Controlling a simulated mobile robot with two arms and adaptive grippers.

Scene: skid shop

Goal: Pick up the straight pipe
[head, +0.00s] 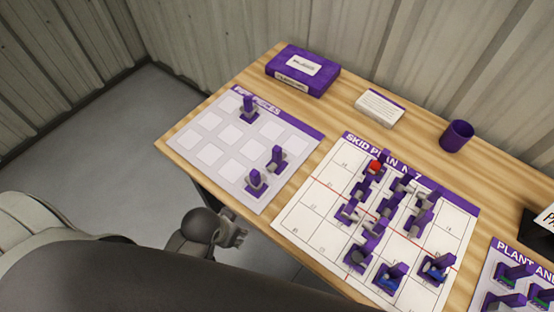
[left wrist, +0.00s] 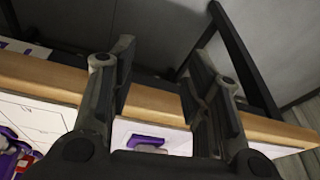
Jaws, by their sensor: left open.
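Three purple-and-grey pieces stand on the white mat with pale squares (head: 205,152) at the left of the table. One is near its back edge (head: 248,108), one near its right edge (head: 277,158) and one near its front (head: 256,182). I cannot tell which is the straight pipe. My left gripper (head: 238,236) is in front of the table edge, apart from these pieces. In the left wrist view my left gripper (left wrist: 162,75) has its fingers spread, with nothing held. Beyond them is part of a purple-and-grey piece (left wrist: 148,142) on a white sheet. My right gripper is not seen.
The skid plan sheet (head: 303,218) carries several purple-and-grey pieces and one red part. A purple box (head: 303,70), a white card block (head: 379,108) and a purple cup (head: 457,136) stand behind. Another mat (head: 480,283) with pieces is at right. The table edge (head: 200,183) is close to my gripper.

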